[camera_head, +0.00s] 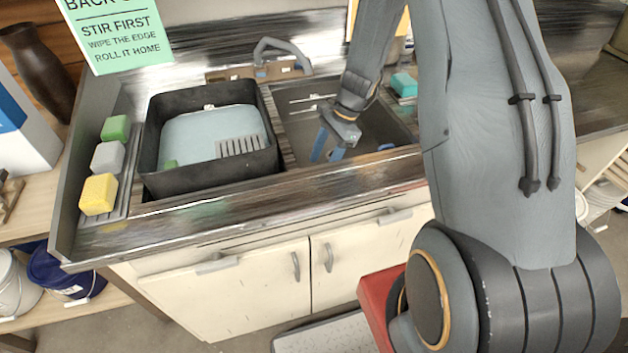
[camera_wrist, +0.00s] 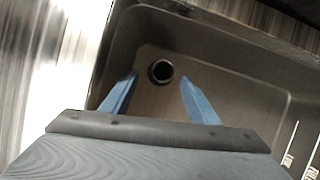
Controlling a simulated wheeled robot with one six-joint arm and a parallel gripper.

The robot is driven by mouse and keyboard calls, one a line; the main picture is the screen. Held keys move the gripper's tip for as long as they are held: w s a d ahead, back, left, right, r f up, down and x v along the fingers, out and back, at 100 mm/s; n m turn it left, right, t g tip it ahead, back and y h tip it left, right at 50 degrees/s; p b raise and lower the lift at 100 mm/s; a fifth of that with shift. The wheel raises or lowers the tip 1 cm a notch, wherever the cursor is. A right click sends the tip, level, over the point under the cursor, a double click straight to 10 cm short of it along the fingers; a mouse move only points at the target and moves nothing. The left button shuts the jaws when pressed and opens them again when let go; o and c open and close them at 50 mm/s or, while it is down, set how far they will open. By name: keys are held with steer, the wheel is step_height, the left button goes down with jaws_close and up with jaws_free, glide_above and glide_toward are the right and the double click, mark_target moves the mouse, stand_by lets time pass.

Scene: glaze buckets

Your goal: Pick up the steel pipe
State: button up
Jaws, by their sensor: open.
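My gripper (camera_head: 329,156) is open, with its two blue fingers pointing down into the right-hand sink basin (camera_head: 392,128). In the wrist view my gripper (camera_wrist: 158,92) shows its fingers spread apart with nothing between them. A dark round ring with a hollow centre (camera_wrist: 161,71) shows on the basin floor, just past the fingertips and between them in the picture. I cannot tell whether it is the steel pipe seen end-on or the drain. No pipe is clearly seen in the head view, where my arm and the basin's front edge hide part of the floor.
A black tub (camera_head: 158,158) with pale liquid and a grey grate stands left of the basin. Green (camera_head: 115,128), grey (camera_head: 107,157) and yellow (camera_head: 98,194) blocks lie on a left rack. A grey faucet (camera_head: 283,52) stands behind. Basin walls surround my fingers.

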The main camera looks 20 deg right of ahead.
steer(key=shift+p+x, duration=0.5)
steer(key=shift+x, duration=0.55)
steer(key=shift+w+p+x, duration=0.15)
steer(key=shift+p+x, duration=0.3)
steer(key=shift+x, duration=0.55)
steer(key=shift+w+p+x, duration=0.1)
steer(key=shift+p+x, duration=0.35)
steer(key=shift+x, duration=0.55)
steer(key=c, duration=1.2)
steer(key=shift+r, duration=0.2)
